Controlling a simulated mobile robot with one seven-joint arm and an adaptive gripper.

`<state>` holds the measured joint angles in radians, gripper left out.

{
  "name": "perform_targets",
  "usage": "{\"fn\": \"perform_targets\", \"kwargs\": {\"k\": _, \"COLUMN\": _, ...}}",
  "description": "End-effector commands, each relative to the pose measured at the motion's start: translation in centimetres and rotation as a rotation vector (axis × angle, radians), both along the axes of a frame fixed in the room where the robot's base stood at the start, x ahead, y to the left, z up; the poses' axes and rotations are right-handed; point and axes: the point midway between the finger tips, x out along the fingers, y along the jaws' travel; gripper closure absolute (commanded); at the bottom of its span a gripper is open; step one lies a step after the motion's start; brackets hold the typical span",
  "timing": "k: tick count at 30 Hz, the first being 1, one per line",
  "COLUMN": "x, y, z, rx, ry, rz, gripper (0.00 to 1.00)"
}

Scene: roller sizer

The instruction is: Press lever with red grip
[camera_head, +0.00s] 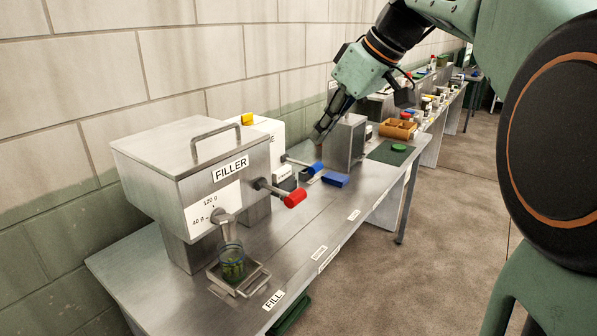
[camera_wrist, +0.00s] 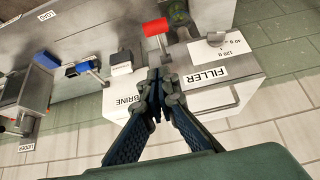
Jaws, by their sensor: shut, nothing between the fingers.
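The lever with the red grip (camera_head: 295,198) sticks out from the front of the grey metal box labelled FILLER (camera_head: 200,165). The red grip (camera_wrist: 156,27) also shows at the top middle of the wrist view, beyond my fingertips, with the FILLER box (camera_wrist: 222,100) to the right. My gripper (camera_head: 318,136) is shut and empty, in the air behind and to the right of the red grip in the head view. In the wrist view my gripper (camera_wrist: 159,75) points toward the lever, apart from it. A glass jar with green contents (camera_head: 232,265) stands under the filler spout.
A white BRINE unit (camera_wrist: 130,105) stands beside the filler, with a blue-gripped lever (camera_head: 316,167). A blue block (camera_head: 335,180) and a grey metal box (camera_head: 345,145) are farther along the bench. The bench front (camera_head: 310,225) is mostly clear; a wall runs behind.

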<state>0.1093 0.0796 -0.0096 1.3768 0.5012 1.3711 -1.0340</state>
Motion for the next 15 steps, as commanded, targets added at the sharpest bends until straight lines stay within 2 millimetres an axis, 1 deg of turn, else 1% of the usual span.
{"fn": "perform_targets", "kwargs": {"k": 3, "x": -0.17, "y": 0.45, "z": -0.06, "rx": 0.001, "ry": 0.001, "rz": 0.021, "gripper": 1.00}}
{"fn": "perform_targets", "kwargs": {"k": 11, "x": -0.11, "y": 0.40, "z": -0.11, "rx": 0.001, "ry": 0.001, "rz": 0.018, "gripper": 1.00}}
{"fn": "perform_targets", "kwargs": {"k": 15, "x": 0.16, "y": 0.79, "z": -0.87, "rx": 0.001, "ry": 0.003, "rz": 0.018, "gripper": 1.00}}
